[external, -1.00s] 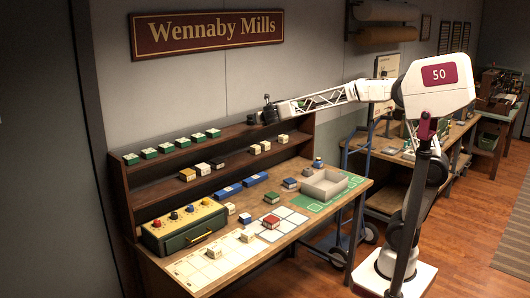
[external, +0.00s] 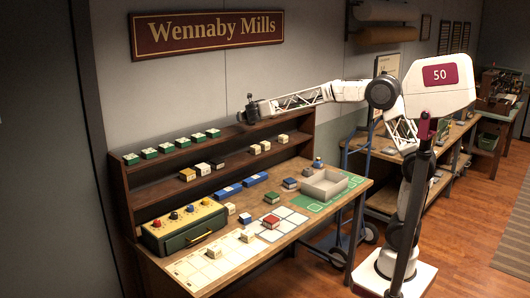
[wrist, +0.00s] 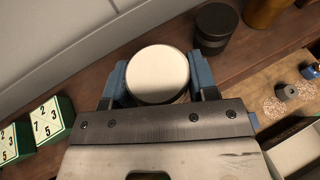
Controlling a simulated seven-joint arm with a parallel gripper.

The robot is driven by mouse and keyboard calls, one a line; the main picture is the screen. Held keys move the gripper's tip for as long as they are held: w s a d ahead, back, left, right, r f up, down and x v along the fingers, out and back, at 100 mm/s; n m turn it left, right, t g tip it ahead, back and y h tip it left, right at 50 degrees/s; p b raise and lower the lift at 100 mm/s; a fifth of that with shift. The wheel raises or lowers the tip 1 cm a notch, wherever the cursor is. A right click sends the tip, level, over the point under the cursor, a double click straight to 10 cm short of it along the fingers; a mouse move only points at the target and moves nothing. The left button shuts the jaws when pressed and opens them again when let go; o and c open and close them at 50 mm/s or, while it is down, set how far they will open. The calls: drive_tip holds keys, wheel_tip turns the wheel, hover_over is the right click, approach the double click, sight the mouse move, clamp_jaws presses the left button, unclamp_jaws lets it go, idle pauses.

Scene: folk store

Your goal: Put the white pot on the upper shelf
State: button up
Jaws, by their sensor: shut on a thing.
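The white pot (wrist: 157,75) shows in the wrist view as a round, pale lid with a little of its side below. My gripper (wrist: 158,82) is shut on it, with a blue finger on each side. In the external view my gripper (external: 252,112) is at the upper shelf (external: 228,133), right of the green blocks. The pot cannot be made out there. In the wrist view the brown shelf board (wrist: 75,88) lies around and under the pot. Whether the pot touches the board cannot be told.
Green-sided number blocks (wrist: 48,118) stand left of the pot. A black lidded pot (wrist: 215,28) and an amber pot (wrist: 262,10) stand to its right. Several blocks (external: 203,169) sit on the lower shelf. A grey open tray (external: 325,186) stands on the table.

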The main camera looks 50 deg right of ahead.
hover_over(237, 128)
drive_tip(key=shift+a+f, duration=0.15)
drive_tip(key=shift+f, duration=0.1)
idle(0.4)
drive_tip(key=shift+f, duration=1.7)
drive_tip(key=shift+f, duration=0.15)
drive_tip(key=o, duration=1)
drive_tip(key=shift+s, duration=0.1)
drive_tip(key=shift+v, duration=6.05)
drive_tip(key=shift+a, duration=0.1)
